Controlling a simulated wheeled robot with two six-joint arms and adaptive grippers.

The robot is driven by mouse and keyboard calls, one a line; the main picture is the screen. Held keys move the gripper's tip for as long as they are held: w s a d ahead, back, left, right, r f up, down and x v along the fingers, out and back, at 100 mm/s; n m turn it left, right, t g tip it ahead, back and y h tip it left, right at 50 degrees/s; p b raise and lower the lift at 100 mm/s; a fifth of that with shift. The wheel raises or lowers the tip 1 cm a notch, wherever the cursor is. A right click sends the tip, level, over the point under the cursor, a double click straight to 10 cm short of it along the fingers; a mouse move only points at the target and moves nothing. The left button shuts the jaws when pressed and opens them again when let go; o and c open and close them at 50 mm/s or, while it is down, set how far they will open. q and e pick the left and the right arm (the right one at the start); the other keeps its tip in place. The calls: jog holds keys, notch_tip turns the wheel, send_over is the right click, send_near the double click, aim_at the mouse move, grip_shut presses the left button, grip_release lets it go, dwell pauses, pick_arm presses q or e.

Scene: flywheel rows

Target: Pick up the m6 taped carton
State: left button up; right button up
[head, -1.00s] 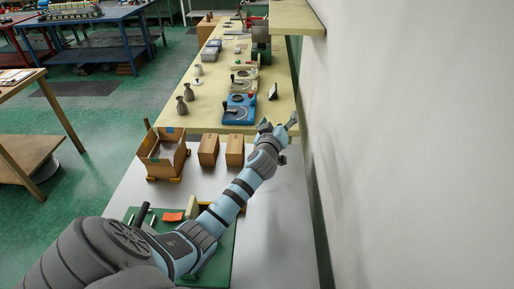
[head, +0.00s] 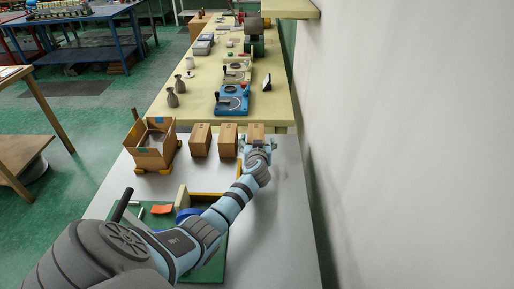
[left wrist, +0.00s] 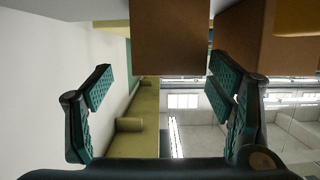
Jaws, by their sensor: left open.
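Three brown cartons stand in a row at the far end of the grey table: a left one (head: 201,140), a middle one (head: 228,141) and a right one (head: 256,131). I cannot read any marking that tells which is m6. My left gripper (head: 257,143) is open, just in front of the right carton, whose lower part it hides. In the left wrist view a carton (left wrist: 170,38) shows between the spread fingers (left wrist: 160,90), with no finger visibly touching it. Another carton (left wrist: 240,38) shows to its right. My right gripper is not in view.
An open box (head: 153,152) stands left of the cartons. A green board (head: 210,268) with an orange piece (head: 162,209) and a blue round part lies nearer me. A yellow bench (head: 205,108) continues beyond; a white wall (head: 400,140) stands on the right.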

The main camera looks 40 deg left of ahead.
aim_at(256, 134)
pick_arm(q)
jog(key=b+x, duration=0.1)
jog(key=x, duration=0.1)
jog(key=b+x, duration=0.2)
jog(key=shift+s+a+r, duration=0.1)
jog(key=shift+a+r, duration=0.1)
jog(key=shift+a, duration=0.4)
jog(key=shift+w+r, duration=0.15)
jog(key=shift+w, duration=0.15)
jog(key=shift+r, duration=0.1)
grip_shut()
